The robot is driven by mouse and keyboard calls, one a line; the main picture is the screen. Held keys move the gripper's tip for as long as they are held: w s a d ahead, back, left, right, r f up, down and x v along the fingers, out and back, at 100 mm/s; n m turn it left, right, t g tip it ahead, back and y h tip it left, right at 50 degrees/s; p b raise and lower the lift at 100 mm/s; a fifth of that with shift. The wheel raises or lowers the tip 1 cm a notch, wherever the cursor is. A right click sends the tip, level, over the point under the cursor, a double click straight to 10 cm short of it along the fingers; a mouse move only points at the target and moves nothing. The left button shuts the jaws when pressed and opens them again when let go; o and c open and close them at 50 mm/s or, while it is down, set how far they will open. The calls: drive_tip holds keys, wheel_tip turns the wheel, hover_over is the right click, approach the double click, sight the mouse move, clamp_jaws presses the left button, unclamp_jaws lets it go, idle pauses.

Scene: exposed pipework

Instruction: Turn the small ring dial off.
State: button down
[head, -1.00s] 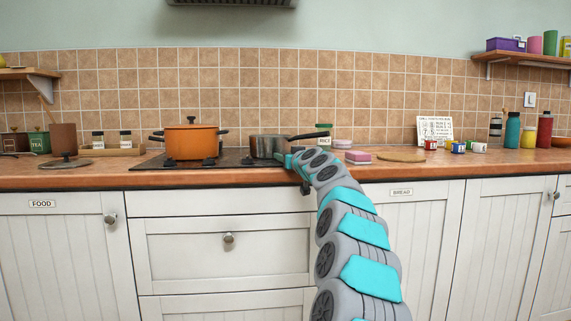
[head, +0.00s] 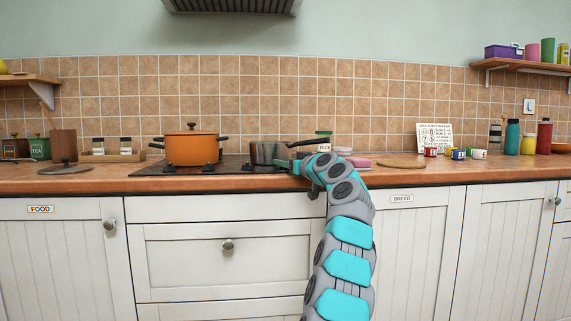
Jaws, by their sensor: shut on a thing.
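The black hob (head: 150,170) is set into the wooden worktop, with a row of small dark dials along its front edge. Several dials show to the left, one of them (head: 208,168) below the orange pot. My gripper (head: 281,164) is at the right front of the hob, just below the small grey pan. It is shut on a dial there, which the fingers hide; it sits where the small ring dial would be. The dial's marking and angle cannot be seen.
A grey pan (head: 268,152) stands right behind my gripper, its dark handle reaching right over my wrist. An orange pot (head: 192,146) stands to the left. The worktop front is mostly clear.

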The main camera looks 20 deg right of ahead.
drive_tip(key=shift+r, duration=0.1)
idle(0.5)
drive_tip(key=shift+c, duration=1.9)
unclamp_jaws()
drive_tip(key=shift+s, duration=0.1)
drive_tip(key=shift+s+d+b, duration=0.25)
drive_tip(key=shift+s+b, duration=0.3)
drive_tip(key=shift+s, duration=0.7)
drive_tip(key=shift+s+d+b, duration=0.25)
drive_tip(key=shift+s+b, duration=0.25)
drive_tip(key=shift+s, duration=0.75)
drive_tip(key=shift+s+d+b, duration=0.25)
drive_tip(key=shift+s+b, duration=0.3)
drive_tip(key=shift+s, duration=0.7)
